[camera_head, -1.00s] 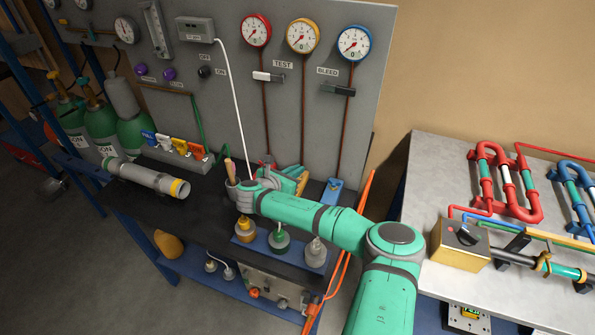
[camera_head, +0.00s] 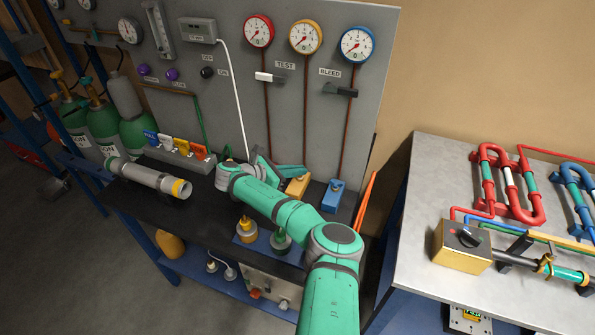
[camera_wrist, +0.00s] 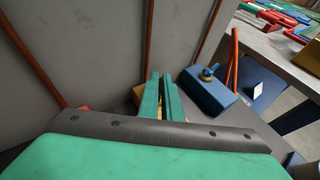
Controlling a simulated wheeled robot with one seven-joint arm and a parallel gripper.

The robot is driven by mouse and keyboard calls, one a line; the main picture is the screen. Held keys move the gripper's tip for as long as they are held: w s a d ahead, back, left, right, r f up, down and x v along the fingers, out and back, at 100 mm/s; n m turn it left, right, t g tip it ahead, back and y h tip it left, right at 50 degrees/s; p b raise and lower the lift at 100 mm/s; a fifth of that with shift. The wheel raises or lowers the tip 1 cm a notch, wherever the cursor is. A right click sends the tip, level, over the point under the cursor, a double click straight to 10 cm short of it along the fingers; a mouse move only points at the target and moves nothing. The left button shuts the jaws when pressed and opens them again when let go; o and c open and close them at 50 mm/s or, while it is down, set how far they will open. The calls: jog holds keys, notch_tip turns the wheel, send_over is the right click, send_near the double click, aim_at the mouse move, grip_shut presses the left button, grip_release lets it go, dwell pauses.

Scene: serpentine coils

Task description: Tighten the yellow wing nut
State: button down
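The yellow block (camera_head: 298,187) sits on the black bench against the grey panel. My gripper (camera_head: 290,172) is over it. In the wrist view, my two green fingers (camera_wrist: 160,85) run side by side with a narrow gap and cover most of the yellow block. The yellow wing nut is not clearly visible behind them. I cannot tell whether the fingers touch or hold it.
A red block (camera_wrist: 80,107) is partly visible left of my fingers. The panel (camera_head: 230,100) with gauges and thin pipes rises close behind. A grey cylinder (camera_head: 145,176) lies on the left of the bench. Capped flasks (camera_head: 247,230) stand in front. A pipe-covered table (camera_head: 450,190) is to the right.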

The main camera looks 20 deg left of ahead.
jog(key=shift+w+d+r, duration=0.15)
jog(key=shift+w+r, duration=0.05)
jog(key=shift+r, duration=0.05)
jog(key=c, duration=2)
grip_release()
jog(key=shift+s+f, duration=0.1)
